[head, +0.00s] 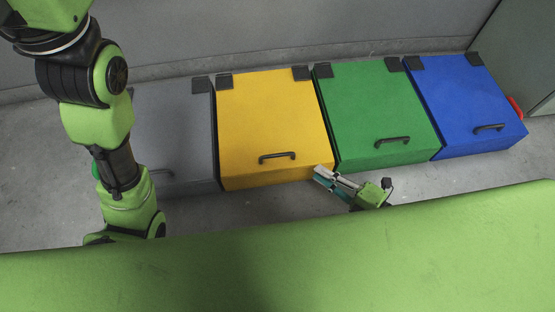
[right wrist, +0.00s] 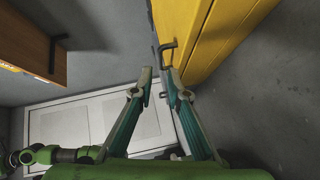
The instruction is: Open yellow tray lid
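The yellow tray (head: 270,115) stands in a row of coloured trays on the floor in the head view, its lid down. A dark bar handle (head: 277,156) sits near the lid's front edge. My right gripper (head: 322,176) is just right of the yellow tray's front corner, in front of the green tray. In the right wrist view, my right gripper (right wrist: 158,74) is open and empty. Its fingertips are close to the dark handle (right wrist: 167,48) on the yellow surface (right wrist: 220,30); contact cannot be told. My left arm comes down at the left; its gripper is hidden.
A grey tray (head: 175,130) is left of the yellow one; a green tray (head: 370,105) and a blue tray (head: 465,100) are to the right, all with lids down. A brown box (right wrist: 30,50) with a dark handle shows in the right wrist view. Bare floor lies in front.

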